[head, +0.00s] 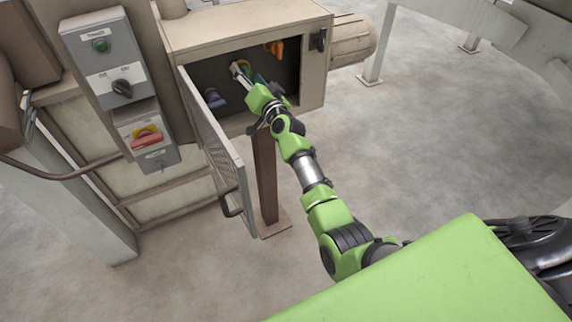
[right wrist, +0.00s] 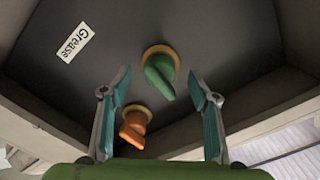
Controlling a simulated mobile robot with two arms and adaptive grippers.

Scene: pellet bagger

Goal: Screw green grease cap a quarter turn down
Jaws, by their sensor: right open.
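The green grease cap (right wrist: 160,76) shows in the right wrist view on the dark back wall of the cabinet, with a yellow ring around its base. Its pointed end tilts toward the lower right. My right gripper (right wrist: 162,95) is open, its two teal fingers apart on either side of the green cap. I cannot tell whether a finger touches it. In the head view my right gripper (head: 241,72) reaches inside the open cabinet (head: 250,30) and hides most of the green cap. My left gripper is not in view.
An orange cap (right wrist: 134,127) sits close to the left finger; it also shows in the head view (head: 274,48). A "Grease" label (right wrist: 74,43) is on the wall. The open mesh door (head: 215,140) stands left of my arm. A control box (head: 105,65) is further left.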

